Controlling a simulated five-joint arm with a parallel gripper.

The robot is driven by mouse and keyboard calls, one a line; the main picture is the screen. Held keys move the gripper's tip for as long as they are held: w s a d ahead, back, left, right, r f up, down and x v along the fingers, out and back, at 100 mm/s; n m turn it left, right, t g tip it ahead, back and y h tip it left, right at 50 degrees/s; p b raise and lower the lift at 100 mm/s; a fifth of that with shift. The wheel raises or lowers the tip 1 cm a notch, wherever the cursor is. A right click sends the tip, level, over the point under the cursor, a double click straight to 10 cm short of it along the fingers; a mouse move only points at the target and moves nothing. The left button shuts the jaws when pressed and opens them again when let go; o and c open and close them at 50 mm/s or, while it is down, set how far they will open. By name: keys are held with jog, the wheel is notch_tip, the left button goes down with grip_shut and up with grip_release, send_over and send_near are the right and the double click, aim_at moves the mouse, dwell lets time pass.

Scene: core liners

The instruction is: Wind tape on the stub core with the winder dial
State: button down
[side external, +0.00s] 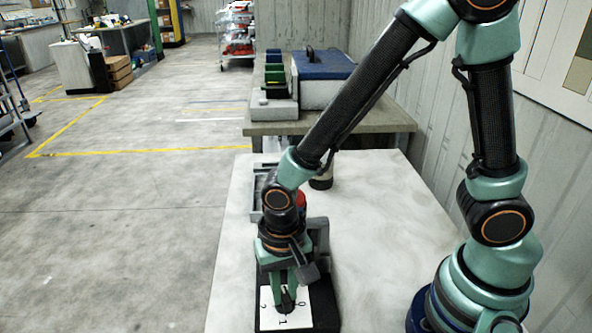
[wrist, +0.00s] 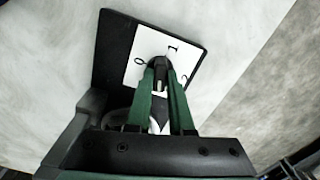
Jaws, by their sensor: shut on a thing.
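The winder dial's white plate (side external: 268,321) carries the marks 0, 1 and 2 and lies on a black base (side external: 326,290) at the front of the table. The plate also shows in the wrist view (wrist: 187,62). My gripper (side external: 286,297) points down over the plate, its green fingers closed on the black dial knob (wrist: 159,62). The fingers cover much of the knob, so I cannot tell which mark it points to. A grey upright part (side external: 320,236) stands behind the dial, with something red (side external: 301,199) beside it. I cannot make out the stub core or tape.
A dark cylinder with a pale band (side external: 321,182) stands farther back on the white table (side external: 385,215). A grey tray (side external: 256,190) is at the left edge, partly behind my arm. The table's right side is clear. A bench with bins stands behind.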

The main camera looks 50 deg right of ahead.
aim_at(285, 293)
jog(key=shift+m, duration=1.6)
jog(key=c, duration=0.8)
grip_release()
jog(key=shift+r, duration=0.15)
notch_tip(285, 293, up, 12)
